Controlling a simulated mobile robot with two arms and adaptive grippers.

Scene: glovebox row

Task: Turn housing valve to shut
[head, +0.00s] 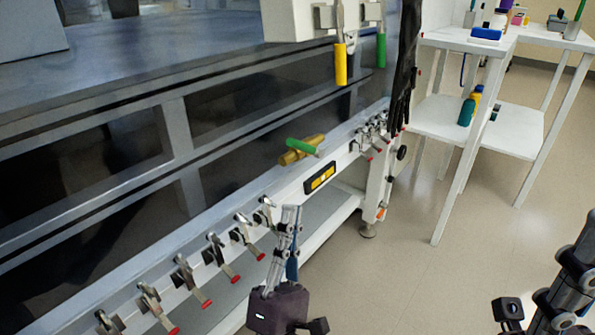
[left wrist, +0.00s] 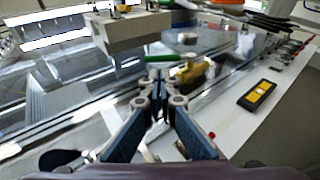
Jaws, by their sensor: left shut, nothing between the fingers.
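The valve has a brass body (head: 300,155) and a green lever (head: 304,147), and sits on the white front ledge of the glovebox. The lever lies across the body, pointing to the upper left in the head view. My left gripper (head: 291,210) is shut and empty, below and in front of the valve in the head view. In the left wrist view, its closed fingertips (left wrist: 158,84) stand just short of the brass body (left wrist: 192,71), and the green lever (left wrist: 138,63) shows beyond them. Contact cannot be told. My right gripper (head: 570,280) shows only partly at the lower right.
A black and yellow panel (head: 320,179) lies beside the valve. Several metal clamps with red tips (head: 243,232) line the ledge. A yellow handle (head: 341,64) and a green handle (head: 381,50) hang above. A black glove (head: 402,75) hangs right. White shelves (head: 440,118) stand beyond.

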